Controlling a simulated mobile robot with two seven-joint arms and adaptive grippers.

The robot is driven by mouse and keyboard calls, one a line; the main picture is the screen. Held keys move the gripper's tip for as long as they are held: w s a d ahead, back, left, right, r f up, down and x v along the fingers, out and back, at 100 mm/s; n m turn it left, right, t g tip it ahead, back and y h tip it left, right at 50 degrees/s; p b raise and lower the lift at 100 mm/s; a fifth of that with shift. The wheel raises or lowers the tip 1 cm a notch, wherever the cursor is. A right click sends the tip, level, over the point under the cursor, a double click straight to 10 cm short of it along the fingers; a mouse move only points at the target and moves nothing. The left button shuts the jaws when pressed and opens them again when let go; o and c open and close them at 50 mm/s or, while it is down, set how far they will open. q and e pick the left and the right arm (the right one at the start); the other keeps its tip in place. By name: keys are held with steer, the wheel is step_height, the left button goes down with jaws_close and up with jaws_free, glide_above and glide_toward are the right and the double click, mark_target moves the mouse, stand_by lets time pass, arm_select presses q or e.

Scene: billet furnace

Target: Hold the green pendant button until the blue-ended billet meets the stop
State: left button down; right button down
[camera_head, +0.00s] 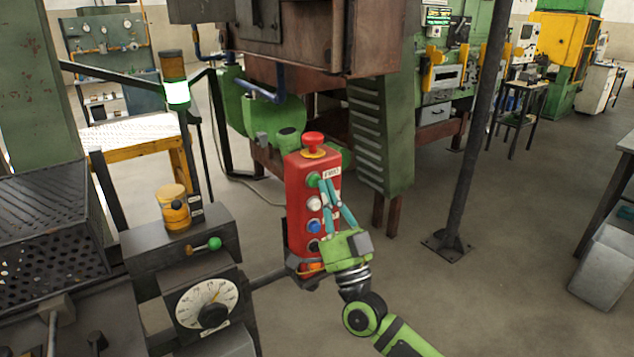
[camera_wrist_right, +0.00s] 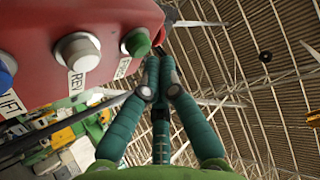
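The red pendant box (camera_head: 299,215) hangs upright at the middle of the head view, with a red mushroom button on top. Its green button (camera_head: 313,180) is the uppermost on the button face, beside a label. The green button also shows in the right wrist view (camera_wrist_right: 137,42). My right gripper (camera_head: 326,184) is shut and empty, its fingertips close to the green button. In the wrist view its closed fingertips (camera_wrist_right: 159,72) appear just beside that button; contact cannot be told. I see no blue-ended billet or stop. My left gripper is not in view.
White (camera_head: 314,203), blue (camera_head: 314,226) and other buttons sit below the green one. A dark post (camera_head: 475,130) rises at right. Open floor lies between post and pendant.

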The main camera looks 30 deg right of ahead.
steer(key=shift+w, duration=0.7)
stand_by(0.6)
steer(key=shift+s, duration=0.15)
stand_by(1.8)
steer(key=shift+s+p, duration=0.3)
steer(key=shift+s, duration=0.5)
steer(key=s, duration=0.2)
steer(key=s+p, duration=0.1)
steer(key=s, duration=0.2)
steer(key=shift+d+p, duration=0.2)
steer(key=shift+p, duration=0.1)
steer(key=shift+f, duration=0.1)
